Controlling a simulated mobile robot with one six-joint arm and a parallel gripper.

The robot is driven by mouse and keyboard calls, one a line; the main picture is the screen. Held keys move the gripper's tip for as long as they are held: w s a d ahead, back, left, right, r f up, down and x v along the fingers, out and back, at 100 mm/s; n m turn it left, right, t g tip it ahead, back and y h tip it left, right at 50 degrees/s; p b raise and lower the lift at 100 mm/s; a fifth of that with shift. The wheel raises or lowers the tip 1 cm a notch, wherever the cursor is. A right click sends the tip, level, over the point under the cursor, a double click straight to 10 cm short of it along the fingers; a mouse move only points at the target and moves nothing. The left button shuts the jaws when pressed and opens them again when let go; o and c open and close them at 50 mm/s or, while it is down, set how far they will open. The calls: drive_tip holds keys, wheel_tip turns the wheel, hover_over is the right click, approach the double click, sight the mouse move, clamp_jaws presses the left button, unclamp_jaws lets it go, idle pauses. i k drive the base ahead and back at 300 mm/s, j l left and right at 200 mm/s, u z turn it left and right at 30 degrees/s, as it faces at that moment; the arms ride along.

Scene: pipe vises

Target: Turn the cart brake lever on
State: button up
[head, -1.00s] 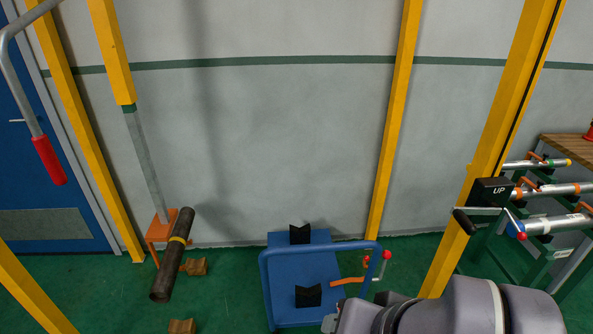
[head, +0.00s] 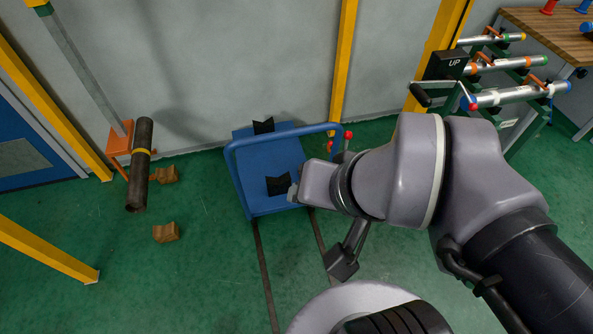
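The blue cart (head: 264,200) stands on the green floor near the wall, with two black V-shaped blocks on its deck and a blue tube handle (head: 231,172) around its top end. Beside its right side I see red knobs (head: 348,135) on a short lever. The rest of that lever and the cart's right edge are hidden behind my arm. My gripper (head: 293,193) is at the left end of my grey arm and overlaps the cart's right front corner in the picture. Its fingers are mostly hidden, so its opening and any contact cannot be told.
Left of the cart, a dark pipe with a yellow band (head: 140,165) leans by an orange stand (head: 122,138). Brown blocks (head: 165,233) lie on the floor. Yellow posts stand around. A pipe rack (head: 500,95) is at right. Dark floor rails (head: 266,275) run forward from the cart.

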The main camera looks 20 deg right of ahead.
sight(347, 135)
drive_tip(key=i+j+z, duration=0.1)
drive_tip(key=i+j, duration=0.15)
drive_tip(key=i, duration=0.15)
drive_tip(key=i+j, duration=0.25)
drive_tip(key=i, duration=0.15)
drive_tip(key=z, duration=0.05)
